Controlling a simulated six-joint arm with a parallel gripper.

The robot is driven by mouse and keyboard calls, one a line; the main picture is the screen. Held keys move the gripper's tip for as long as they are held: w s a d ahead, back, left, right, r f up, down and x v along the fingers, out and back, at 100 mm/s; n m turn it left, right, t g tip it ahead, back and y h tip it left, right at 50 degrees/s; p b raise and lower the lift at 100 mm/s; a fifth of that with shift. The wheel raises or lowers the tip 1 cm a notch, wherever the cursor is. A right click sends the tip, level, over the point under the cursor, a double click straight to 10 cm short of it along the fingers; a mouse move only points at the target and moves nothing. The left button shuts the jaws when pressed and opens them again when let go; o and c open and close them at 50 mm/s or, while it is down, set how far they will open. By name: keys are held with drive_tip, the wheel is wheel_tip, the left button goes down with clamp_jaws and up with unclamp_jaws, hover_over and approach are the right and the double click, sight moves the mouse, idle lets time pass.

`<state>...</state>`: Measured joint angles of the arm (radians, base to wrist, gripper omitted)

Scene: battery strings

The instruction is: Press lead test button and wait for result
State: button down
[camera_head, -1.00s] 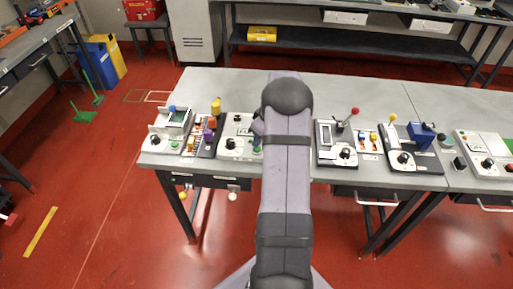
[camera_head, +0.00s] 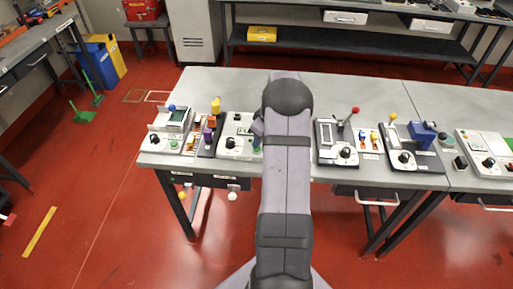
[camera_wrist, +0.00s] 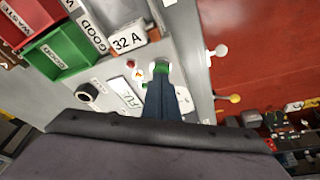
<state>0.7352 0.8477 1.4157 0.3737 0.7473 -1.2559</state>
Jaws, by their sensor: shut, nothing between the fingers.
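My gripper (camera_wrist: 161,84) is shut and empty, with its dark fingers pointing at a green button (camera_wrist: 162,68) on a light grey test panel in the wrist view. The fingertips overlap the near edge of the button; I cannot tell whether they touch it. The panel also bears a black knob (camera_wrist: 87,92), a white label and small red and yellow spots. In the head view the same panel (camera_head: 232,143) stands on the bench, partly hidden behind my arm, and my fingertips are hard to make out there.
In the wrist view a green bin (camera_wrist: 62,50) marked GOOD, a red bin (camera_wrist: 30,16) and a 32 A block (camera_wrist: 128,38) lie beyond the panel. Other panels with levers (camera_head: 345,128) stand right of my arm. White and yellow knobs stick out below the bench front.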

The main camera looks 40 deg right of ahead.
drive_tip(key=shift+f+b, duration=0.35)
drive_tip(key=shift+f, duration=0.1)
drive_tip(key=shift+r, duration=0.15)
drive_tip(key=shift+r+p, duration=1.45)
drive_tip(key=shift+r, duration=1.45)
